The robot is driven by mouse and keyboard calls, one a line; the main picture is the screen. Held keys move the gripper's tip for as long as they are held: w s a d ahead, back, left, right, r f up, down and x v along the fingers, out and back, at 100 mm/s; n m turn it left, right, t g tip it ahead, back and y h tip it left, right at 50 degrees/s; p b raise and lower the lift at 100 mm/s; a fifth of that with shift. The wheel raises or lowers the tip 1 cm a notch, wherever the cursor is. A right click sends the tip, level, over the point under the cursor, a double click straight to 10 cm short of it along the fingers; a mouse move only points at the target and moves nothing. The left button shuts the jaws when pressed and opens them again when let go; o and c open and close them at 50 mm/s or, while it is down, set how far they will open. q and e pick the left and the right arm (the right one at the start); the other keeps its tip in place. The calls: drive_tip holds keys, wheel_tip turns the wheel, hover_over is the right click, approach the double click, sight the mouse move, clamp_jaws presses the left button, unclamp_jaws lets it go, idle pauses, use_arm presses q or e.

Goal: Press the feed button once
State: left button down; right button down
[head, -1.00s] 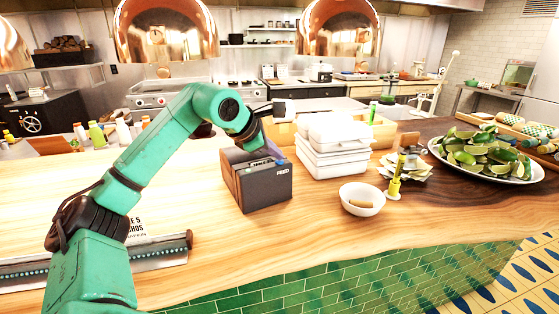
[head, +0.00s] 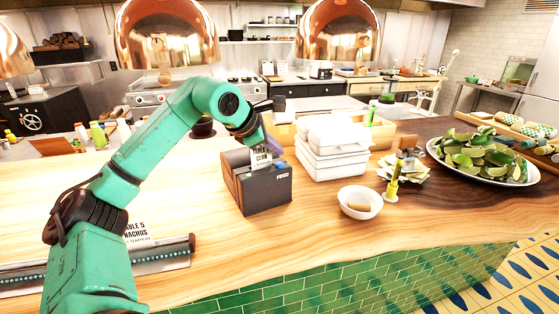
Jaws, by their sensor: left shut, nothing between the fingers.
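A dark ticket printer (head: 264,192) with the word FEED on its front stands on the wooden counter. A small blue button (head: 281,166) shows on its top near the right edge. A white printed ticket (head: 262,160) sticks up out of the printer's top. My left gripper (head: 273,147) is shut and empty, just above the printer's top, behind and a little left of the button. It looks apart from the button. My right gripper is not in view.
Stacked white takeout boxes (head: 332,147) stand close right of the printer. A white bowl (head: 359,202) and a yellow ticket spike (head: 393,184) are further right, then a platter of limes (head: 483,161). A metal order rail (head: 100,272) lies front left. The counter before the printer is clear.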

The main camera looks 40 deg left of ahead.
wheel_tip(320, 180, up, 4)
drive_tip(key=p, duration=0.3)
idle(0.7)
